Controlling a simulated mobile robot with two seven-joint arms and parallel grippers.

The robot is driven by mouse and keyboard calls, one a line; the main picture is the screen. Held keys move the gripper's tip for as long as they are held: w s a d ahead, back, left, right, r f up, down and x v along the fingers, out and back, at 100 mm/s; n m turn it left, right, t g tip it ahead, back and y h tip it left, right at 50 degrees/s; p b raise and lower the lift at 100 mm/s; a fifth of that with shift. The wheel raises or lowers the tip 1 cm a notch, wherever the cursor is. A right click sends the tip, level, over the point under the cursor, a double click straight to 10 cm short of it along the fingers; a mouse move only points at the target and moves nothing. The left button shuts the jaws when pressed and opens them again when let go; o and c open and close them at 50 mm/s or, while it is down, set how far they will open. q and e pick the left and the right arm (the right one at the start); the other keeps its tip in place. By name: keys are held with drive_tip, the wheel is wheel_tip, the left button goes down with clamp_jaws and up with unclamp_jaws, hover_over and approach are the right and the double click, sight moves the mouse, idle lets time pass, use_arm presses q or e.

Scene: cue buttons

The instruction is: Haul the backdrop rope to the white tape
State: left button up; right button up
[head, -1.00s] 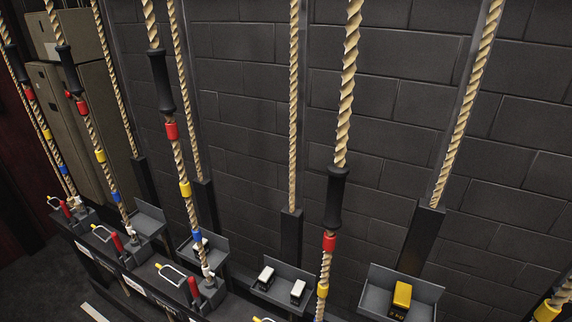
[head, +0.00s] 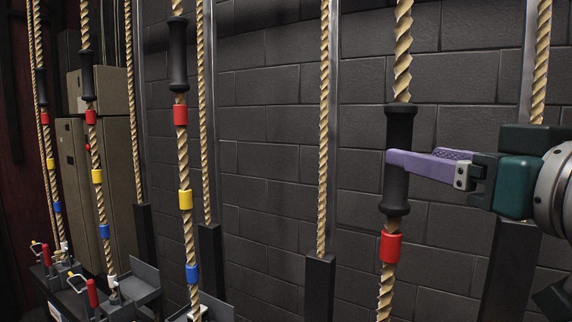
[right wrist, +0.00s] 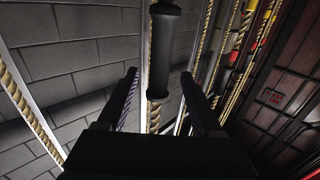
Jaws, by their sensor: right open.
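Several tan ropes hang along the wall, with black grips and coloured bands; none is readably labelled as the backdrop. My right gripper (head: 397,157) is at the black grip (head: 398,190) of the nearest banded rope (head: 403,60). Its purple finger crosses in front of that grip; the other is mostly hidden. In the right wrist view the open fingers (right wrist: 160,78) stand either side of this grip (right wrist: 164,50); contact cannot be told. A red band (head: 390,247) sits below the grip. White tape (head: 113,282) shows low on a rope at left; the near rope's lower part is out of view. My left gripper is not seen.
Other banded ropes (head: 182,140) stand to the left, with red-handled levers (head: 92,292) at their feet. Plain ropes (head: 325,130) run into dark posts (head: 319,285) close to the wall. A beige cabinet (head: 100,180) stands at the back left.

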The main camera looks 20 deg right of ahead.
drive_tip(key=w+p, duration=0.1)
drive_tip(key=w, duration=0.7)
drive_tip(key=shift+w+d+p, duration=0.3)
drive_tip(key=shift+w+d, duration=0.05)
drive_tip(key=c, duration=0.9)
clamp_jaws()
